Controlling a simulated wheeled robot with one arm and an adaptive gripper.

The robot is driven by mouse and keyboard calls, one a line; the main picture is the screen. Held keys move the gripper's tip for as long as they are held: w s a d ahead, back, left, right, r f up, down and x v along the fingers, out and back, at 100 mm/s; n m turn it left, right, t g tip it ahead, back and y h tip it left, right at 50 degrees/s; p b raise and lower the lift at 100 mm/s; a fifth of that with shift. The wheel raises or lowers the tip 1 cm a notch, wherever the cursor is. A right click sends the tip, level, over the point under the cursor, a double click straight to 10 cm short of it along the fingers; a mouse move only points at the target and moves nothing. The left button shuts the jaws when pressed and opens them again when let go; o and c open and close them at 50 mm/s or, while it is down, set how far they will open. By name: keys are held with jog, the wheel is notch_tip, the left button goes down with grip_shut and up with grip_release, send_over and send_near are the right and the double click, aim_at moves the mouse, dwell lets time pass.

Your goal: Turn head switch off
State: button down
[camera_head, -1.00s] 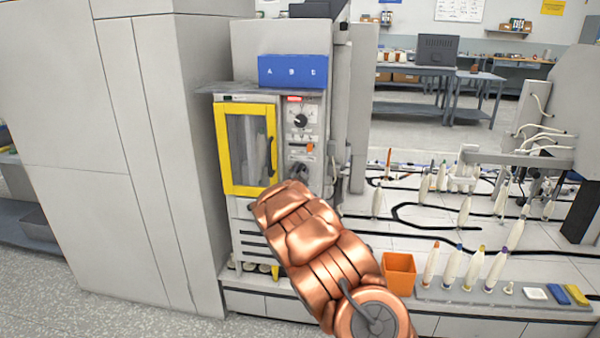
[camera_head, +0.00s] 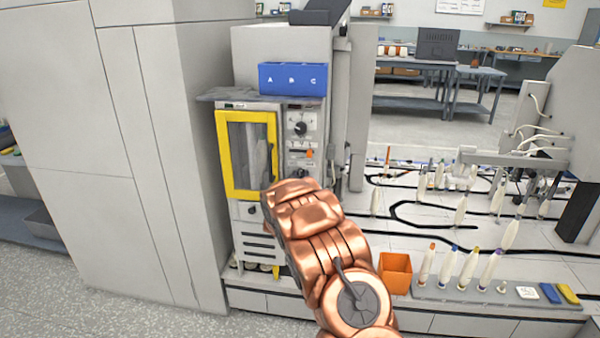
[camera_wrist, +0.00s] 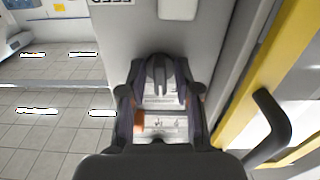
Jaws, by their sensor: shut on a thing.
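The machine's control panel (camera_head: 299,142) stands right of a yellow-framed door (camera_head: 222,150). It has a black round dial (camera_head: 300,128) and an orange button (camera_head: 309,154). My gripper (camera_wrist: 158,72) is at the lower part of the panel, below the orange button. In the wrist view, the orange button (camera_wrist: 138,122) shows between the fingers. In the head view my copper arm covers most of the gripper. No red shows at the panel's top.
The black door handle (camera_wrist: 268,125) stands out close beside my gripper. A blue box (camera_head: 292,80) sits on the machine. An orange bin (camera_head: 395,272) and a grey tray (camera_head: 455,298) with several bobbins are to the right. A tall grey cabinet (camera_head: 100,130) is at left.

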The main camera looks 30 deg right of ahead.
jog(key=shift+r+n+p, duration=0.1)
jog(key=shift+n+p, duration=1.85)
jog(key=shift+n, duration=1.65)
jog(key=c, duration=1.2)
grip_release()
jog(key=shift+s+a, duration=0.1)
jog(key=shift+v, duration=5.9)
